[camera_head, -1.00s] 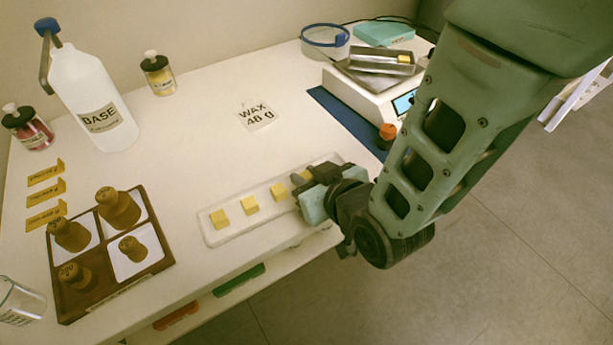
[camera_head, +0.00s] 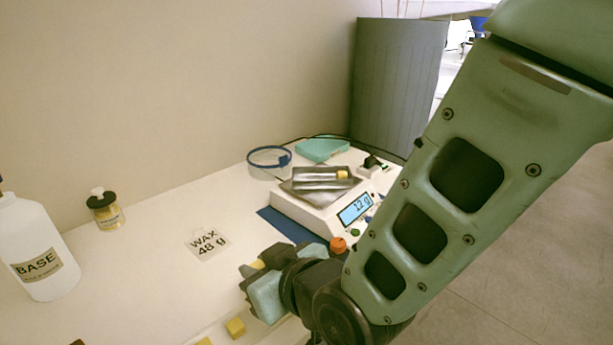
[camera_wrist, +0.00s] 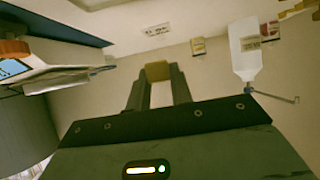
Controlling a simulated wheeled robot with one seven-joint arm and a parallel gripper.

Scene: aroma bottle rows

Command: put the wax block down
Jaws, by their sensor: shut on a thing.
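My gripper (camera_head: 254,272) is shut on a yellow wax block (camera_wrist: 157,71). In the wrist view the block sits between the tips of both fingers (camera_wrist: 158,76). In the head view only a small yellow corner of it (camera_head: 257,264) shows beside the fingers. The gripper is in front of the scale and above the row of blocks. A metal pan (camera_head: 322,178) lies on the white scale (camera_head: 310,212), with one yellow wax block (camera_head: 342,174) at its right end. The scale display (camera_head: 355,209) is lit and seems to read 22 g.
More wax blocks (camera_head: 236,327) lie at the lower edge, partly cut off. A card reading WAX 48 g (camera_head: 208,244) lies on the table. An orange-capped item (camera_head: 338,244) stands near the scale. The BASE bottle (camera_head: 38,255) and a small jar (camera_head: 104,210) stand at left.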

